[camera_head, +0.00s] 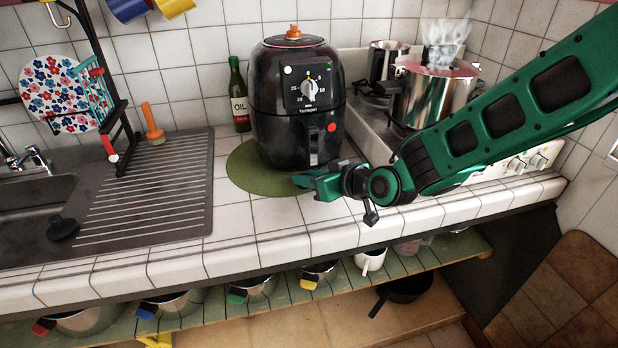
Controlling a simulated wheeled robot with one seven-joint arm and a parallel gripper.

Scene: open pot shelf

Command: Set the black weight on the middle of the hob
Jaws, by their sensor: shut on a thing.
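My green gripper (308,182) is low over the counter, just in front of the black air fryer's base. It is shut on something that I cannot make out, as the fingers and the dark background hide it. I cannot pick out the black weight for certain. The hob (372,147) is at the back right of the counter, partly behind my arm. A steel pot (432,102) with a clear, spiky shape above it stands on the hob, and a smaller steel pot (382,62) stands behind. The middle of the hob is partly hidden.
The black air fryer (297,105) stands on a green round mat (243,170), with an oil bottle (238,98) behind. A sink (30,200) with a black stopper-like piece (63,228) is at left. Several pots and a white mug (370,260) sit on the shelf below. The front counter is clear.

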